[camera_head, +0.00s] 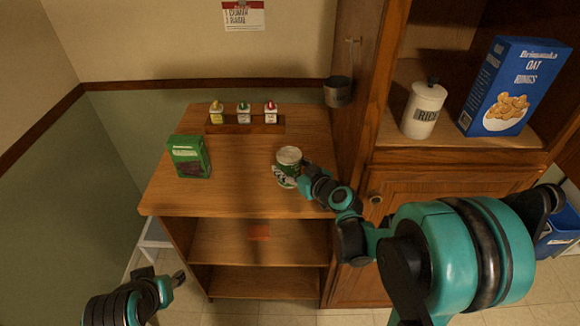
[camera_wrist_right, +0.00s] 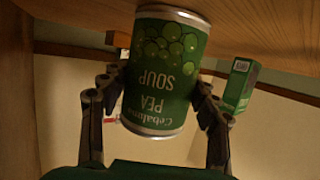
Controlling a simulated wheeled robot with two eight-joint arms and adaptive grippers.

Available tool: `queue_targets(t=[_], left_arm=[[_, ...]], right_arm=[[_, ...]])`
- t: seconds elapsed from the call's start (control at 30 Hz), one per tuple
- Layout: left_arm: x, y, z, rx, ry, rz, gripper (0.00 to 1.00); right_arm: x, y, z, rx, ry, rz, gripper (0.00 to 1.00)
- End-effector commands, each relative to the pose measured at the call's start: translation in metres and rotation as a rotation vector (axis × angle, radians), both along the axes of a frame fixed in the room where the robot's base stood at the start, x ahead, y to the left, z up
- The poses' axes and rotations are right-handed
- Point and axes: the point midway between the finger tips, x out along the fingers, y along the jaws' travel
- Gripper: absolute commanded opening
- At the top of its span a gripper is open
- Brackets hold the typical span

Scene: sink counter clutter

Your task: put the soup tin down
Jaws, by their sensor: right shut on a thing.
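The soup tin (camera_head: 288,157), a green can with a pale metal end, is at the right part of the wooden counter top (camera_head: 235,190). My right gripper (camera_head: 292,178) is shut on it, coming from the front right. In the right wrist view the tin (camera_wrist_right: 163,75) reads "PEA SOUP", upside down, between the two fingers of my right gripper (camera_wrist_right: 155,100). Its bottom end is close to the wood at the top of that picture; I cannot tell if they touch. My left gripper (camera_head: 162,279) is open and empty, low at the front left, away from the counter.
A green box (camera_head: 189,157) stands at the counter's left; it also shows in the wrist view (camera_wrist_right: 239,85). A rack (camera_head: 245,125) with small bottles is at the back. A tall cabinet (camera_head: 352,100) with a hanging cup (camera_head: 338,92) bounds the right. The counter's middle is clear.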

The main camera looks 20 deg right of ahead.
Motion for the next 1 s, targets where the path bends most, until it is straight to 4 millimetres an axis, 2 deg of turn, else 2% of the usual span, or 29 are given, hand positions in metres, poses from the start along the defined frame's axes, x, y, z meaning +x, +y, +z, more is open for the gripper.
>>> queue_targets(t=[0.03,0.07,0.1,0.13,0.53,0.67,1.0], left_arm=[[0.0,0.0,-0.003,0.0,0.0,0.0,0.4],[0.0,0.0,-0.003,0.0,0.0,0.0,0.4],[0.0,0.0,-0.002,0.0,0.0,0.0,0.4],[0.0,0.0,-0.002,0.0,0.0,0.0,0.4],[0.0,0.0,0.004,0.0,0.0,0.0,0.4],[0.0,0.0,0.01,0.0,0.0,0.0,0.4],[0.0,0.0,0.032,0.0,0.0,0.0,0.4]], right_arm=[[0.0,0.0,-0.003,0.001,-0.001,0.0,0.13],[0.0,0.0,-0.003,0.0,0.0,0.0,0.66],[0.0,0.0,-0.002,0.0,0.0,0.0,0.77],[0.0,0.0,-0.002,0.0,0.0,0.0,0.82],[-0.001,0.0,0.004,0.0,0.0,0.0,0.82],[-0.02,-0.007,0.01,0.001,0.0,-0.003,0.82],[-0.087,-0.028,0.032,0.001,0.0,-0.003,0.82]])
